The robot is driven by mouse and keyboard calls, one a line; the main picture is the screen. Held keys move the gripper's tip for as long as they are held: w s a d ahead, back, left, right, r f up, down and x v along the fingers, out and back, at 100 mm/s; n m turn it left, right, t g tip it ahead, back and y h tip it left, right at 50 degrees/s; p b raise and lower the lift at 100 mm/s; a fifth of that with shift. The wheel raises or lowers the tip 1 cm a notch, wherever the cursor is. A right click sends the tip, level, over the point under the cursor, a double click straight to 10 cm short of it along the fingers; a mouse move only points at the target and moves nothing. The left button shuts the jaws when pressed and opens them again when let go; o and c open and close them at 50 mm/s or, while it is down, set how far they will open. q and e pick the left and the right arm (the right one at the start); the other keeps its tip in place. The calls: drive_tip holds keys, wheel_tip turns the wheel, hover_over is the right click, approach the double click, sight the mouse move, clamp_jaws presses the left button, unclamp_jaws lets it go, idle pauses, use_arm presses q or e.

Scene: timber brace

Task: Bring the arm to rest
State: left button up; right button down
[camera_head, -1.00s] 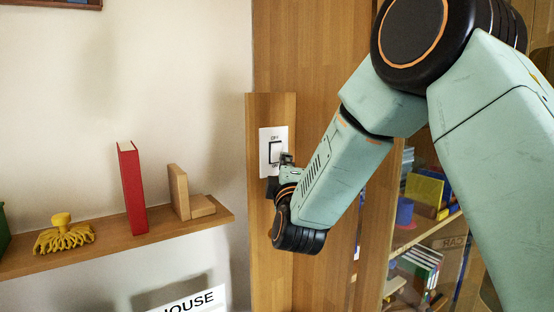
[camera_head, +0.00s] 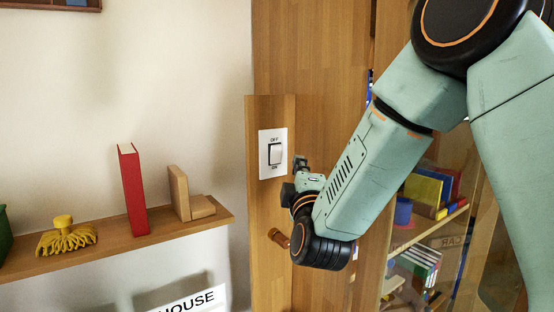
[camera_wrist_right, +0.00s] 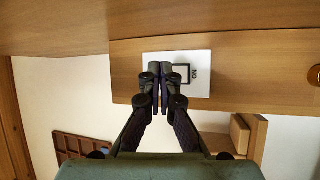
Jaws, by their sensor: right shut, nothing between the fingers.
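My right gripper (camera_head: 300,165) is just to the right of a white rocker switch (camera_head: 273,153) marked OFF and ON on a wooden post. In the right wrist view my gripper (camera_wrist_right: 158,68) is shut and empty. There its fingertips overlap the switch plate (camera_wrist_right: 200,60) in the picture, and I cannot tell if they touch it. In the head view a small gap shows between the gripper and the plate. My left gripper is not in view.
A wooden shelf (camera_head: 110,250) at left holds a red book (camera_head: 132,190), a wooden bookend (camera_head: 181,191) and a yellow mop-like object (camera_head: 66,238). A knob (camera_head: 278,237) sticks out below the switch. A bookcase (camera_head: 425,232) stands behind my arm at right.

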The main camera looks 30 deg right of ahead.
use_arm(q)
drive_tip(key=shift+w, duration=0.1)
use_arm(e)
drive_tip(key=shift+s, duration=0.15)
idle(0.3)
drive_tip(key=s+a+f+m+g+y+b, duration=0.2)
drive_tip(key=a+f+m+g+y, duration=0.1)
drive_tip(key=f, duration=0.8)
drive_tip(key=s+a+f+m+g+y+b, duration=0.2)
drive_tip(key=s+a+f+m, duration=0.15)
drive_tip(key=f, duration=0.75)
drive_tip(key=s+a+f+m+g+y+b, duration=0.1)
drive_tip(key=a+f+m+g+y+b, duration=0.15)
drive_tip(key=f, duration=0.95)
use_arm(q)
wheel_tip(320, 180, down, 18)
drive_tip(key=b, duration=1.1)
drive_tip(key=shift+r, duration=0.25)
use_arm(e)
drive_tip(key=s+a+f+m+g+y, duration=0.1)
drive_tip(key=s+a+f+g, duration=0.3)
drive_tip(key=s+f, duration=2.7)
drive_tip(key=f+m+g, duration=0.1)
drive_tip(key=g, duration=0.6)
drive_tip(key=shift+s+a+f+y, duration=0.15)
drive_tip(key=shift+s+y, duration=0.1)
drive_tip(key=shift+y, duration=0.1)
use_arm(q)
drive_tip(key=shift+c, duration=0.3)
